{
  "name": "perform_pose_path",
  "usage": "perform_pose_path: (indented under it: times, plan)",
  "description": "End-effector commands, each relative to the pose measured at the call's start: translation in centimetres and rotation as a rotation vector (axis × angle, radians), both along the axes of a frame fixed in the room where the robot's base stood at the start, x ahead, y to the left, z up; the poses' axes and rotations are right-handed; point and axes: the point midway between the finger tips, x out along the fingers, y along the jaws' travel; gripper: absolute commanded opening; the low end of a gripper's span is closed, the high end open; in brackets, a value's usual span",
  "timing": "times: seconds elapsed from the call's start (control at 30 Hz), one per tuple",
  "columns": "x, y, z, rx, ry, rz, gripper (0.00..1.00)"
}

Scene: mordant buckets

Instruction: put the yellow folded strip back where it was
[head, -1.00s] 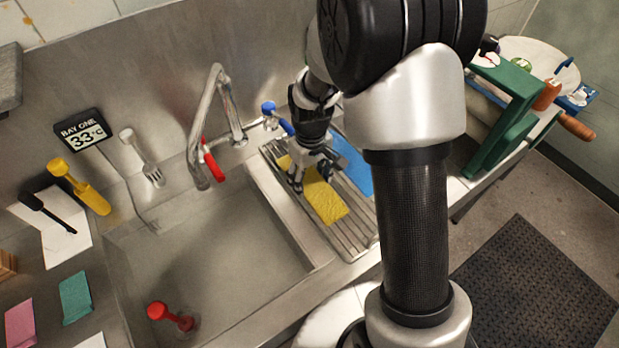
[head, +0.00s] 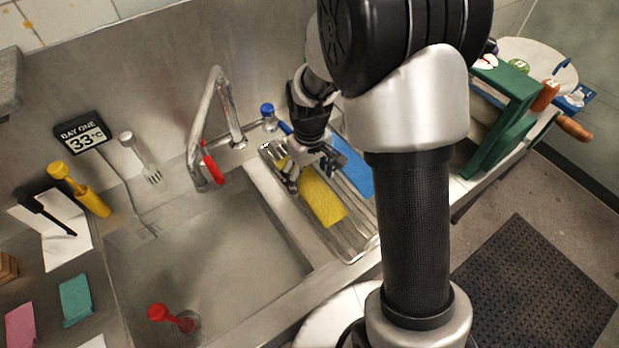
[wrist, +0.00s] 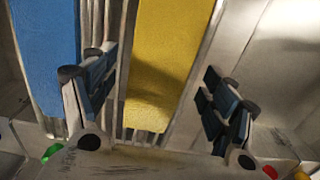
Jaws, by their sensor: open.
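The yellow folded strip (head: 321,199) lies lengthwise on the ribbed drainboard (head: 358,243) right of the sink. It also shows in the wrist view (wrist: 166,55), between my spread fingers. My gripper (head: 313,168) is open over the strip's far end, and part of that end is hidden behind it in the head view. In the wrist view my gripper (wrist: 158,108) has one finger on each side of the strip, with gaps between. A blue strip (head: 353,165) lies to the right of the yellow one, partly hidden by my arm.
The sink (head: 215,250) is left of the drainboard, with a red plunger-like tool (head: 168,317) inside. The faucet (head: 205,130) rises behind it. A blue-headed tool (head: 270,112) stands behind the drainboard. Pink (head: 20,323) and teal (head: 75,298) pieces lie at left. A green frame (head: 508,110) stands at right.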

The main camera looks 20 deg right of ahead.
Motion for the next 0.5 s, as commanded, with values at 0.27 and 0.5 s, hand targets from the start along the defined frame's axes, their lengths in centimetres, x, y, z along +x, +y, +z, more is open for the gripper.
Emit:
perform_pose_path:
  times: [0.27, 0.5]
  plan:
    - [0.1, 0.0, 6.5, 0.000, -0.005, 0.000, 0.78]
    - [0.0, 0.0, 10.0, 0.000, -0.001, 0.000, 0.78]
